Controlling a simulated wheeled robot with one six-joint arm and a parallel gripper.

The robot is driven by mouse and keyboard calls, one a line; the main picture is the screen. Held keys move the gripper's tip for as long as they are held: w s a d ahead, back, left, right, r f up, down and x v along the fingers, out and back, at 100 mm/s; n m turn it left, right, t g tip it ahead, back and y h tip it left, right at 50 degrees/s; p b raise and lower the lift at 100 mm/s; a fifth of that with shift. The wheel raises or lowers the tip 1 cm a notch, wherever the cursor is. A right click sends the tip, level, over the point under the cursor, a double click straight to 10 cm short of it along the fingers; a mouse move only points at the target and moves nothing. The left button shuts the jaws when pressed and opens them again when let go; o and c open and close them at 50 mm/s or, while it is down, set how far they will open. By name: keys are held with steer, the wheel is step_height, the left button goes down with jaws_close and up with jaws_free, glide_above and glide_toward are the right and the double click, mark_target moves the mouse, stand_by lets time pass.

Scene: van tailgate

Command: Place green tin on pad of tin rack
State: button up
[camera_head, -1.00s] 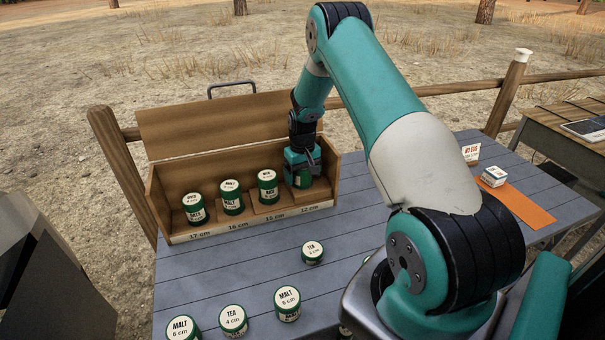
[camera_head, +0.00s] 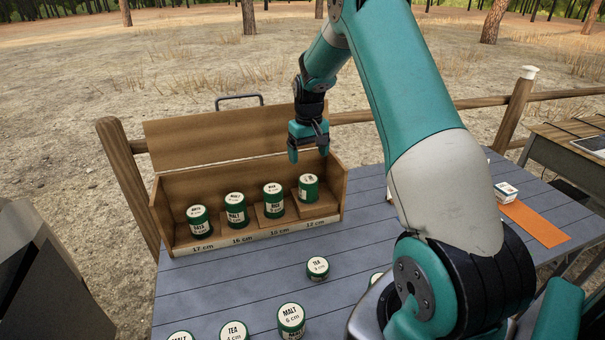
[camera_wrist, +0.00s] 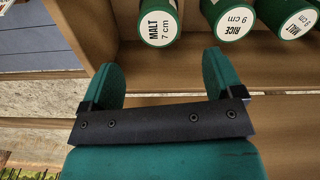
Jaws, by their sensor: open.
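The tin rack (camera_head: 259,241) is a wooden box with stepped pads and labels from 17 cm to 12 cm. A green tin (camera_head: 308,188) stands upright on the rightmost pad, above the 12 cm label. Three more green tins stand on the other pads: one at the left (camera_head: 198,220), one beside it (camera_head: 236,208) and one above the 15 cm label (camera_head: 273,201). My gripper (camera_head: 309,156) is open and empty, above and behind the rightmost tin. In the wrist view its fingers (camera_wrist: 164,85) hold nothing, and the tops of several tins show beyond them.
A small TEA tin (camera_head: 317,268) stands on the grey slatted table (camera_head: 240,286) in front of the rack. More tins, including a MALT tin (camera_head: 291,321), stand at the front edge. An orange strip (camera_head: 535,223) and a small white box (camera_head: 506,191) lie at right.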

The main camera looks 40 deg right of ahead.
steer(key=s+a+r+n+y, duration=0.1)
steer(key=s+a+r+n, duration=0.1)
steer(key=a+r, duration=0.35)
steer(key=s+a+r+n+t, duration=0.1)
steer(key=s+a+r, duration=0.1)
steer(key=a, duration=0.7)
steer(key=s+a+r+n+y, duration=0.1)
steer(key=s+a+r+n, duration=0.1)
steer(key=a+r, duration=0.35)
steer(key=s+a+r+n+y, duration=0.1)
steer(key=s+a+n, duration=0.1)
steer(key=s+a, duration=0.6)
steer(key=s+a+r+n+g+y, duration=0.1)
steer(key=s+a+n, duration=0.2)
steer(key=s+a, duration=0.6)
steer(key=s, duration=0.5)
steer(key=shift+s+a+r, duration=0.2)
steer(key=shift+s+a, duration=0.05)
